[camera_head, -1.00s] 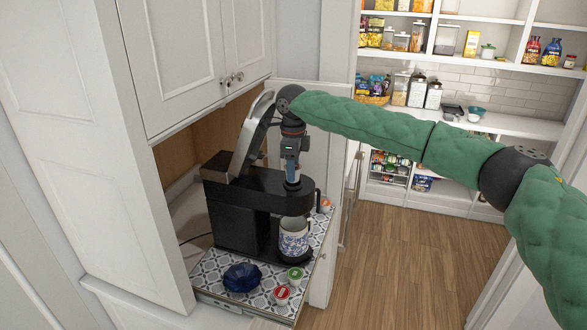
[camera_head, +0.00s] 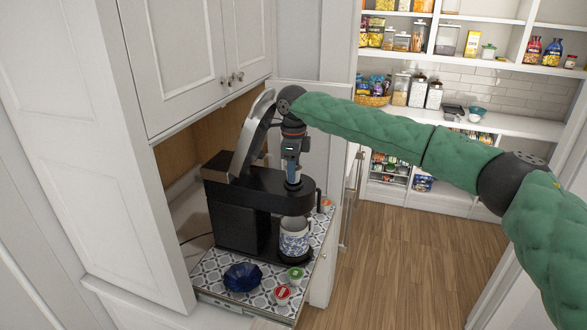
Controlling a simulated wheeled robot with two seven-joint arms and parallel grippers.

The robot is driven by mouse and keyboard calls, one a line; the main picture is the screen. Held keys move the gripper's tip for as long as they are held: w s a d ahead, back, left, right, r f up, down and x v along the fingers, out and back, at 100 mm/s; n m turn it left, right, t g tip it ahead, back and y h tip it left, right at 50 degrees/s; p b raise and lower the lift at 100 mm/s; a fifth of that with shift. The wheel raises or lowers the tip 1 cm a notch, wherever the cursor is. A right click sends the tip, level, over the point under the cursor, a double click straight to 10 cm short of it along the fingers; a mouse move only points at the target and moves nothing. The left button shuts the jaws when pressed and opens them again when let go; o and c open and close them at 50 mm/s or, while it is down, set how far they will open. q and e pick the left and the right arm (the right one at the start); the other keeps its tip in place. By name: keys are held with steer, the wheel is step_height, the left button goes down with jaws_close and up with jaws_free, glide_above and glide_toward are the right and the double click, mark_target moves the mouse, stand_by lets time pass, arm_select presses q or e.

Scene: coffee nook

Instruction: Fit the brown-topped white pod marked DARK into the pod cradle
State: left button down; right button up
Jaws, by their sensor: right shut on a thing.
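The black coffee machine (camera_head: 236,210) stands on a patterned pull-out tray, its silver lid (camera_head: 250,135) raised. My right gripper (camera_head: 293,180) points down at the front of the machine's head, where the pod cradle is. The gripper is shut; the pod marked DARK and the cradle opening are hidden behind the fingers and too small to make out. I cannot tell whether the pod touches the cradle. My left gripper is not in view.
A blue-and-white mug (camera_head: 294,238) stands under the machine's head. A dark blue bowl (camera_head: 242,277), a green-topped pod (camera_head: 295,273) and a red-topped pod (camera_head: 281,293) are on the tray (camera_head: 213,270). An orange-topped item (camera_head: 326,202) lies behind. Cabinet doors (camera_head: 190,60) hang at left.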

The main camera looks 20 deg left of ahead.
steer(key=shift+f, duration=0.9)
stand_by(1.0)
steer(key=o, duration=1.2)
